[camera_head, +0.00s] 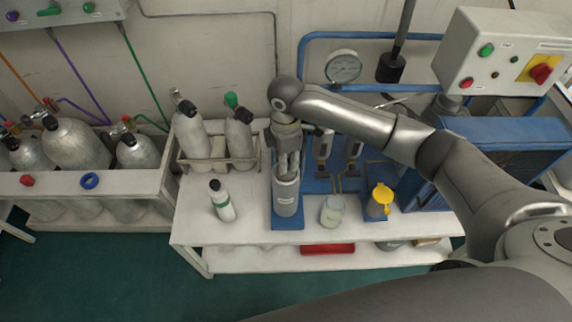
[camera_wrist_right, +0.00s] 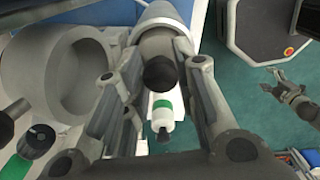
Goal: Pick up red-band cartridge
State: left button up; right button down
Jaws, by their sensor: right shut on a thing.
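My right gripper (camera_head: 288,172) points down at the mouth of an upright grey canister (camera_head: 286,197) on a blue base. In the right wrist view, my right gripper (camera_wrist_right: 162,85) is shut on a grey cylinder with a round black end (camera_wrist_right: 160,73), which I take for the cartridge. No red band shows on it; the fingers and the canister hide its sides. The grey canister (camera_wrist_right: 166,14) shows just beyond the fingertips. My left gripper (camera_wrist_right: 278,76) shows small at the right of the wrist view, over the floor, apparently open and empty.
A green-banded white bottle (camera_head: 222,202) stands left of the canister. A glass jar (camera_head: 332,211) and a yellow-topped container (camera_head: 381,199) stand to its right. Two grey tanks (camera_head: 192,135) stand in a rack behind left. The white bench's (camera_head: 250,228) front left is clear.

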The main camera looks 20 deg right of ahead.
notch_tip(320, 180, up, 26)
jog(key=shift+f+p, duration=0.2)
jog(key=shift+p, duration=0.25)
dwell(0.5)
